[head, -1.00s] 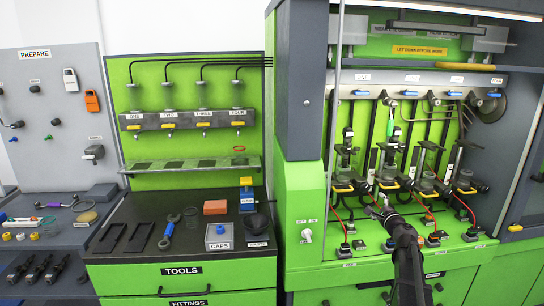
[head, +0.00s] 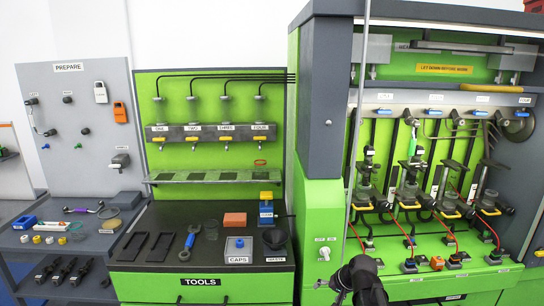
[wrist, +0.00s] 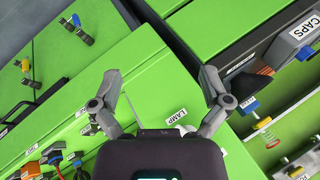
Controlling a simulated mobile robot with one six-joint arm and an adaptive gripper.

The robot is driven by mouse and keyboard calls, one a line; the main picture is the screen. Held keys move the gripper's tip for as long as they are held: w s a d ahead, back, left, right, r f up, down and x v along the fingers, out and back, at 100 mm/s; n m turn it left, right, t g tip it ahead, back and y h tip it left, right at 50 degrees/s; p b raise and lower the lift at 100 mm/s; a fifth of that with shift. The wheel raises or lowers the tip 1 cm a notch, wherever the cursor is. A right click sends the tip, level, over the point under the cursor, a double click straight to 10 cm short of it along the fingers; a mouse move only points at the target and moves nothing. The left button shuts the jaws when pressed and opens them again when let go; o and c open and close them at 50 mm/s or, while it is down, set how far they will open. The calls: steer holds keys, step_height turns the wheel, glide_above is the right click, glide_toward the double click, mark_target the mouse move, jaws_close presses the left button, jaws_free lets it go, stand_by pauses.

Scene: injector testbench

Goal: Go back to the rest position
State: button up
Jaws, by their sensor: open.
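My gripper (wrist: 160,100) shows in the wrist view with its two fingers spread wide and nothing between them. Beyond the fingers is the green front of the bench cabinet, with a LAMP label close to the right finger. In the head view my dark arm (head: 362,280) rises from the bottom edge, in front of the green cabinet. The fingertips are hard to make out there.
The test bench (head: 410,240) with several injectors stands at right. A grey PREPARE panel (head: 75,120) stands at left.

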steer(key=s+f+n+g+h+p, duration=0.1)
steer(key=s+n+g+h, duration=0.2)
steer(key=s, duration=0.8)
steer(key=shift+s+n+g+h, duration=0.2)
steer(key=shift+n+g+h, duration=0.2)
steer(key=shift+g+h, duration=0.3)
